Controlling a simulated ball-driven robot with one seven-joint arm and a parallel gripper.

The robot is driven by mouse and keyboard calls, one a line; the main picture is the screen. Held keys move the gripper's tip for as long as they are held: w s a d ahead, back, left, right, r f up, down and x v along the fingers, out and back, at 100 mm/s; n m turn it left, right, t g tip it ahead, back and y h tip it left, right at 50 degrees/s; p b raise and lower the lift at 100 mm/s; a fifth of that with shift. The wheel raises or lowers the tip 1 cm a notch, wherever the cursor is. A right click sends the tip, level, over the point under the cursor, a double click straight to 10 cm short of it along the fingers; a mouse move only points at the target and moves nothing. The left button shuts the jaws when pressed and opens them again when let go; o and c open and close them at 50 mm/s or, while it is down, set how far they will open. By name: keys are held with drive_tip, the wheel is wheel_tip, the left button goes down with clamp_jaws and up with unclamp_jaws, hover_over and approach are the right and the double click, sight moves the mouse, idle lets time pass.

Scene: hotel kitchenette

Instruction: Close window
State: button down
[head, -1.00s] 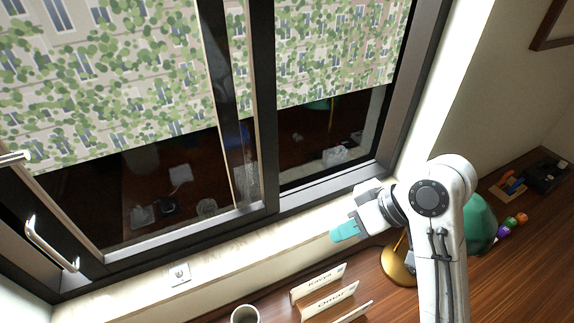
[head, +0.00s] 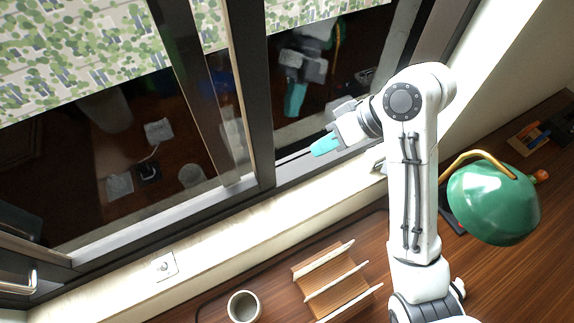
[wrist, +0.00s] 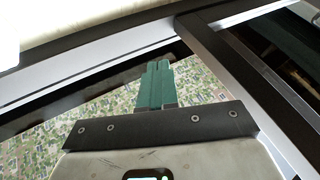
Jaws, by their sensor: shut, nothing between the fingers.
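The window (head: 245,110) has a dark frame and fills the upper left of the head view. Its sliding sash shows two overlapping uprights near the middle. A pale bar handle (head: 33,280) shows at the sash's lower left, cut by the picture edge. How wide any gap is, I cannot tell. My gripper (head: 325,145) has teal fingertips, shut and empty. It is in front of the right pane's lower part, just above the sill, well right of the handle. In the wrist view the shut fingers (wrist: 156,86) point toward the frame with the patterned outside view behind them.
A green lamp (head: 495,205) stands right of my arm on the wooden desk. A wooden rack with white cards (head: 330,280) and a mug (head: 243,306) stand below the sill.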

drive_tip(key=b+x, duration=0.3)
drive_tip(key=x, duration=0.4)
drive_tip(key=shift+s+d+b, duration=0.1)
drive_tip(key=shift+b, duration=0.25)
drive_tip(key=shift+s+a+r+p, duration=0.15)
drive_tip(key=shift+s+a+p, duration=0.2)
drive_tip(key=shift+a, duration=0.2)
drive_tip(key=shift+s+a+r+p, duration=0.2)
drive_tip(key=shift+a+p, duration=0.15)
drive_tip(key=shift+a, duration=0.2)
drive_tip(key=shift+s+a+f, duration=0.1)
drive_tip(key=shift+s+a, duration=0.15)
drive_tip(key=shift+a, duration=0.4)
